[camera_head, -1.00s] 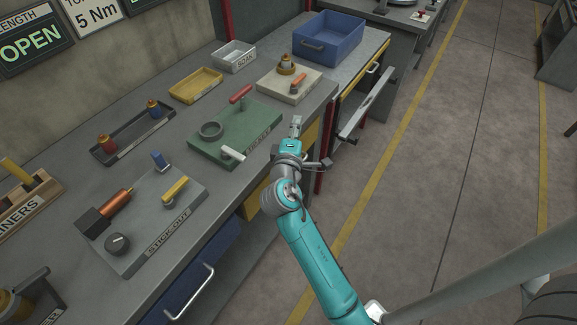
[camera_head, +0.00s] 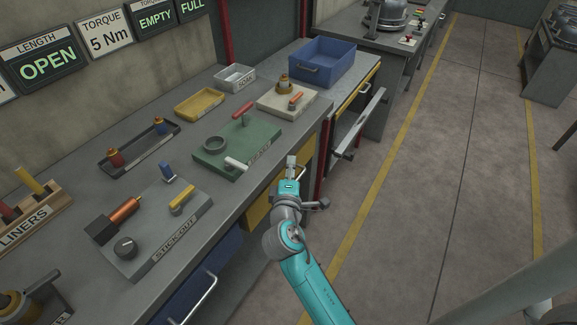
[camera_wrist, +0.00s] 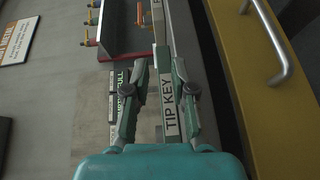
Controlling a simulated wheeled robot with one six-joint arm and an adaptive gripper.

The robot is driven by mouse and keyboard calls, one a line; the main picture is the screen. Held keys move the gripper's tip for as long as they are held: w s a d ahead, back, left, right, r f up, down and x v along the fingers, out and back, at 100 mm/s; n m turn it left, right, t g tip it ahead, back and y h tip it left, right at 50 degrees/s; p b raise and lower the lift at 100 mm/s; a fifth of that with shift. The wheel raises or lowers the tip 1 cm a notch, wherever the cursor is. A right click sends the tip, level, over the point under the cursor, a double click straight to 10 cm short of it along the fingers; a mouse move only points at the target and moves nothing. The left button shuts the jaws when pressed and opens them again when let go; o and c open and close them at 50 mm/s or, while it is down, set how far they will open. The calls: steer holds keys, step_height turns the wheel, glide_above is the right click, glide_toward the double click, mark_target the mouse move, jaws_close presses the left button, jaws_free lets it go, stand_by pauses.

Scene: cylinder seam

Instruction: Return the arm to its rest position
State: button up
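My arm is teal and grey, and it reaches up from the bottom of the head view. My gripper (camera_head: 291,161) is over the front edge of the workbench, just right of the green TIP KEY board (camera_head: 212,159). In the wrist view my gripper (camera_wrist: 159,68) has its two fingers apart, with nothing seen held between them. The TIP KEY label (camera_wrist: 170,104) shows in the gap between the fingers, apparently behind them.
A drawer with a handle (camera_wrist: 275,45) is close on the right in the wrist view. The floor (camera_head: 425,180) right of the bench is clear.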

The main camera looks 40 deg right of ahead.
steer(key=s+a+f+m+t+y, duration=0.1)
steer(key=s+a+f+y, duration=0.4)
steer(key=s, duration=0.5)
steer(key=s+a+f+y, duration=0.3)
steer(key=s+a+f, duration=0.4)
steer(key=s, duration=0.3)
steer(key=s+a+r+m+y, duration=0.1)
steer(key=s+r+m, duration=0.3)
steer(key=s, duration=0.6)
steer(key=s+a+r+m+y, duration=0.2)
steer(key=s+a+r+m, duration=0.1)
steer(key=s, duration=0.8)
steer(key=shift+a+r+m+t+y, duration=0.3)
steer(key=shift+a+r+m+t, duration=0.1)
steer(key=shift+r+m, duration=0.15)
steer(key=shift+w, duration=0.1)
